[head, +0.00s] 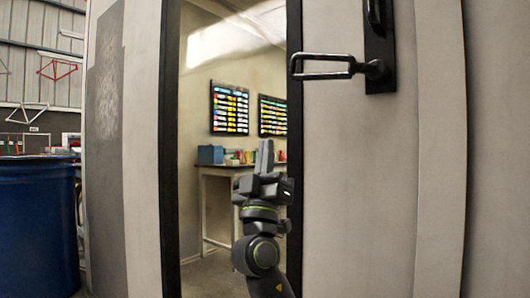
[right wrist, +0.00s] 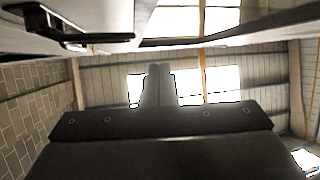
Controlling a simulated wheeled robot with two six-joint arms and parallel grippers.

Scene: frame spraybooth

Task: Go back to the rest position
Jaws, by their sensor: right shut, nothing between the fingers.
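My right gripper (head: 265,157) is raised upright in front of the narrow window of a pale door. Its fingers are together and hold nothing. In the right wrist view the shut fingers (right wrist: 158,84) point toward the ceiling and bright roof windows. The door's black handle (head: 322,67) is to the right of and above the gripper in the head view, apart from it. A dark handle also shows at the upper left of the right wrist view (right wrist: 75,37). My left gripper is in neither view.
The pale door (head: 390,190) fills the right and middle of the head view, close to my right arm. Through its window a workbench (head: 222,171) and colourful wall charts (head: 230,109) show. A blue drum (head: 38,225) stands at the left. Bike frames (head: 57,69) hang behind it.

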